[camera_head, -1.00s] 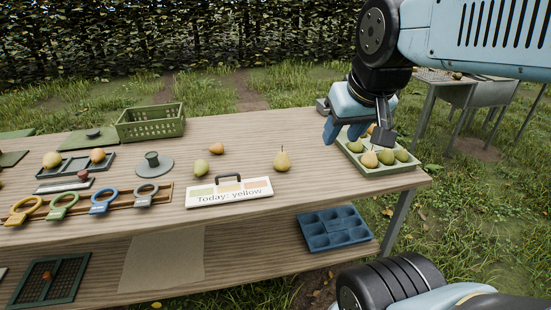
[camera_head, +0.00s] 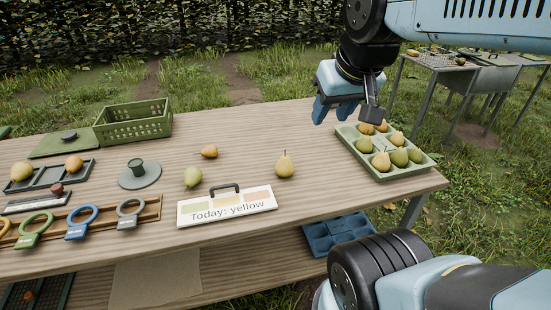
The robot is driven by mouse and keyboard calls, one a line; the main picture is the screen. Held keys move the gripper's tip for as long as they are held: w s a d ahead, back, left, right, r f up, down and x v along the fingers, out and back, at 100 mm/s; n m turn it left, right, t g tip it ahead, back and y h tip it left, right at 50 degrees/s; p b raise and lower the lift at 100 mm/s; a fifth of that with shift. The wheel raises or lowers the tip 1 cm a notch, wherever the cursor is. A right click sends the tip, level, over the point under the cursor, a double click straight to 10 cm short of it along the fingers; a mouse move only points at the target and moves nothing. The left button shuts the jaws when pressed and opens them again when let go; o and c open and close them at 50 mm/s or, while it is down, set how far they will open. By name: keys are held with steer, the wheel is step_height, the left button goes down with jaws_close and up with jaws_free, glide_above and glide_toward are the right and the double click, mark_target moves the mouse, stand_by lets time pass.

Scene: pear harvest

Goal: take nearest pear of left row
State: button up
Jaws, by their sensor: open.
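A pale green tray (camera_head: 353,156) stands at the right end of the table and holds several pears. Along its left side, the nearest pear (camera_head: 381,161) is yellow with an upright stem. Behind it are a green pear (camera_head: 364,145) and an orange-yellow pear (camera_head: 367,129). More green and yellow pears (camera_head: 415,156) lie on the tray's right side. My gripper (camera_head: 345,112) is open and empty, with its fingers pointing down. In the picture it is above and left of the tray's far end, apart from the pears. Its exact height above the table is unclear.
A yellow-green pear (camera_head: 285,165) stands alone left of the tray. Two more fruits (camera_head: 193,177) (camera_head: 209,151) and a green crate (camera_head: 134,122) are farther left. A blue tray (camera_head: 338,232) is on the lower shelf.

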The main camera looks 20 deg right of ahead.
steer(key=o, duration=0.3)
steer(key=shift+w+d, duration=0.1)
steer(key=shift+w, duration=0.2)
steer(key=o, duration=0.8)
steer(key=shift+m+g, duration=0.6)
steer(key=shift+g, duration=0.2)
steer(key=w, duration=0.3)
steer(key=w+f, duration=0.1)
steer(key=w, duration=0.1)
steer(key=w+f, duration=0.1)
steer(key=w, duration=0.2)
steer(key=shift+w+d+f, duration=0.15)
steer(key=shift+w+f, duration=0.05)
steer(key=shift+w, duration=0.1)
steer(key=m+g, duration=0.3)
steer(key=g, duration=0.1)
glide_above(285, 167)
steer(key=w, duration=0.2)
steer(key=f, duration=1.9)
steer(key=shift+w+d+f, duration=0.15)
steer(key=shift+d+f, duration=0.05)
steer(key=shift+d, duration=0.2)
steer(key=shift+w+f, duration=0.15)
steer(key=shift+f, duration=6.95)
